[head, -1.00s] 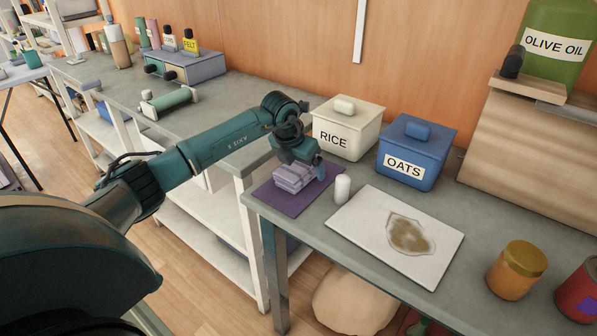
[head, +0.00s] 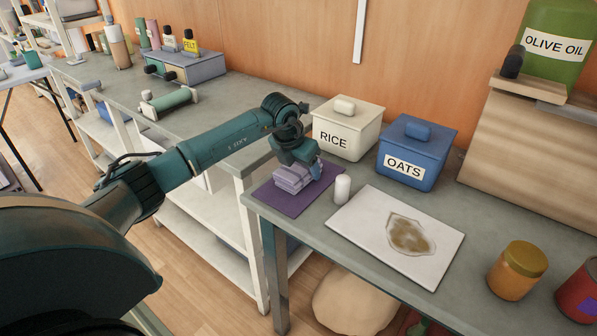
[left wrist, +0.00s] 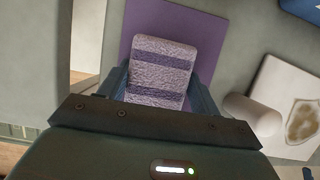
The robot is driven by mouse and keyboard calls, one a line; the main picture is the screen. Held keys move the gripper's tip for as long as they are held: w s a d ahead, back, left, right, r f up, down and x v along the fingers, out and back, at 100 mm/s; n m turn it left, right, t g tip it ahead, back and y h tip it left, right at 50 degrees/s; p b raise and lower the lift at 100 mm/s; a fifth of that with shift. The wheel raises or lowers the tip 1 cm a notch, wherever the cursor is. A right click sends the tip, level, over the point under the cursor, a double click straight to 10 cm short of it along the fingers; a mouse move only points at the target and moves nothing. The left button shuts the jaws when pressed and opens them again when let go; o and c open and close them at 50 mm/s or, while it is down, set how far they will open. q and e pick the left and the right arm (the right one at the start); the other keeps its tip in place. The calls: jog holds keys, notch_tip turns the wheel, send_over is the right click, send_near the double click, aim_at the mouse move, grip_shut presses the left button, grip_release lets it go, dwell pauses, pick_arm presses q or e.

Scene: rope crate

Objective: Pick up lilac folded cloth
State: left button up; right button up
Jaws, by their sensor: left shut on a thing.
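The lilac folded cloth (head: 292,180) lies on a purple mat (head: 285,203) at the near left corner of the table. In the left wrist view the cloth (left wrist: 160,72) shows darker purple bands and sits between the two fingers. My left gripper (head: 297,174) is shut on the cloth from above, with a finger along each side. The cloth appears to be still at mat level; I cannot tell whether it touches the mat. The purple mat also shows in the left wrist view (left wrist: 212,35). My right gripper is not in view.
A small white cylinder (head: 342,188) stands close to the right of the mat. A RICE canister (head: 345,140) and a blue OATS canister (head: 412,165) stand behind. The table's left edge is close to the mat.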

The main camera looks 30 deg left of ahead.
pick_arm(q)
jog(key=shift+c, duration=0.4)
jog(key=shift+r, duration=0.3)
notch_tip(320, 180, up, 10)
jog(key=shift+p, duration=0.35)
jog(key=o, duration=0.4)
jog(key=shift+c, duration=1.4)
